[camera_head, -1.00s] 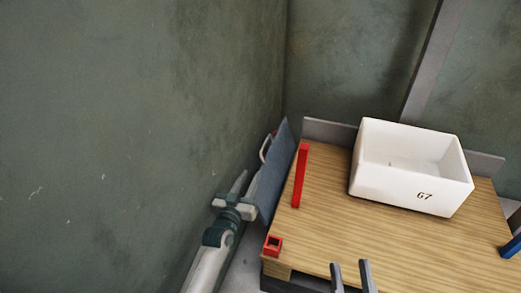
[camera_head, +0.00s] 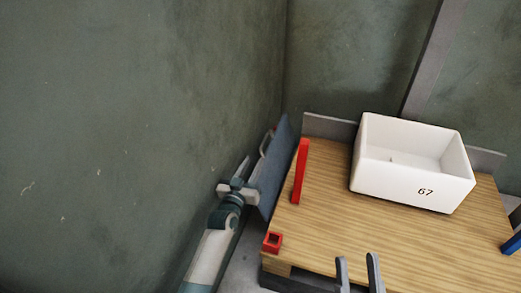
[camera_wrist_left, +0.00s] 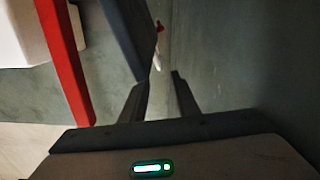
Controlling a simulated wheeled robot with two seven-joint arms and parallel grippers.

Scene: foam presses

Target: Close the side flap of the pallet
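The side flap (camera_head: 273,168) is a blue-grey panel standing steeply tilted along the left side of the wooden pallet (camera_head: 400,235). A red and white handle part shows beyond its far end. My left gripper (camera_head: 246,172) is between the flap and the wall, on the flap's outer side. In the left wrist view its two fingers (camera_wrist_left: 160,85) are apart with nothing between them, and the flap (camera_wrist_left: 130,35) is ahead and left. Whether they touch is unclear. My right gripper (camera_head: 358,268) is open and empty over the pallet's front edge.
A blue piece (camera_head: 511,245) is at right. The green wall (camera_head: 130,130) leaves a narrow gap at left.

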